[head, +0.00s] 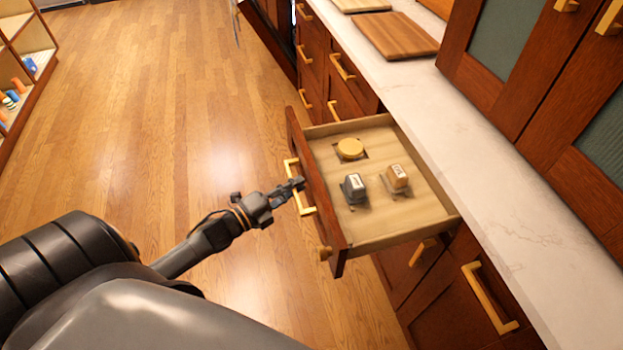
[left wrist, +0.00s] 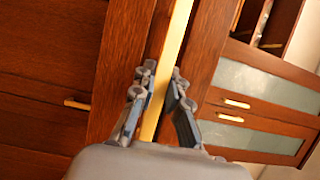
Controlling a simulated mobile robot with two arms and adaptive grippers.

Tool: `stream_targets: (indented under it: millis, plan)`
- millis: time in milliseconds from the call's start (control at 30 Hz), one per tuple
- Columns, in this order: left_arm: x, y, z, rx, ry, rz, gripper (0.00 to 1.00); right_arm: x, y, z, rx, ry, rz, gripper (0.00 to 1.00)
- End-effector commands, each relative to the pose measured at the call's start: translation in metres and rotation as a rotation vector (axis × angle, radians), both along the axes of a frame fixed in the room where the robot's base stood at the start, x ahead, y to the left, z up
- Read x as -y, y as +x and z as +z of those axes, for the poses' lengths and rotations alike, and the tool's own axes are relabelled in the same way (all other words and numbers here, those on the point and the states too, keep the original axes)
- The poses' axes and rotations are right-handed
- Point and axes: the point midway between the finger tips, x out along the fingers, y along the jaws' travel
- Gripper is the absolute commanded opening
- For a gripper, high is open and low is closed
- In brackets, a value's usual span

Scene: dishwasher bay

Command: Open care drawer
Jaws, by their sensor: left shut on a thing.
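The care drawer (head: 408,217) stands pulled out from the cabinet under the counter, its pale wooden inside showing. It holds a round yellow-lidded item (head: 350,148), a dark grey container (head: 354,187) and a tan container (head: 398,177). My left gripper (head: 296,186) is at the gold handle (head: 309,211) on the drawer front and is shut on it. In the left wrist view, the two fingers of my left gripper (left wrist: 160,100) lie on either side of the gold handle bar (left wrist: 174,48). My right gripper is not in view.
A pale countertop (head: 470,150) runs above the cabinets, with a wooden board (head: 394,35) on it. Another cabinet handle (head: 488,298) sticks out below right. A shelf unit (head: 45,75) stands far left. The wooden floor (head: 170,110) is clear.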

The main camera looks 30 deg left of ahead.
Motion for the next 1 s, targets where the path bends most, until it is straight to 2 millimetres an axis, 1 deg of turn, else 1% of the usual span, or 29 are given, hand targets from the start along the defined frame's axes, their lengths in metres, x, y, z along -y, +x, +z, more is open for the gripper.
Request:
stream_targets:
  millis: [33,200,400,500,700,833,1000]
  plan:
    - [-0.009,-0.011,-0.001,-0.008,0.002,0.003,0.0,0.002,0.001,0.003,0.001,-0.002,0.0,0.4]
    - [-0.039,-0.044,-0.001,-0.008,0.003,0.003,0.0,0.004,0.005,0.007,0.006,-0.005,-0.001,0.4]
    - [-0.068,-0.077,-0.001,-0.006,0.001,0.002,0.0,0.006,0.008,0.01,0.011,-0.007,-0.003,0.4]
    - [-0.08,-0.09,-0.001,-0.005,0.002,0.002,0.0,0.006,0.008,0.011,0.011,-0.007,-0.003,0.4]
    - [-0.095,-0.107,-0.001,-0.002,0.001,0.002,0.0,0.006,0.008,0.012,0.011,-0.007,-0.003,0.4]
    - [-0.1,-0.112,-0.001,-0.002,0.0,0.001,0.0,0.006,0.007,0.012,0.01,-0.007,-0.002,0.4]
    - [-0.102,-0.114,-0.001,-0.002,0.0,0.001,0.0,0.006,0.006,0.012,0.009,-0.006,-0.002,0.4]
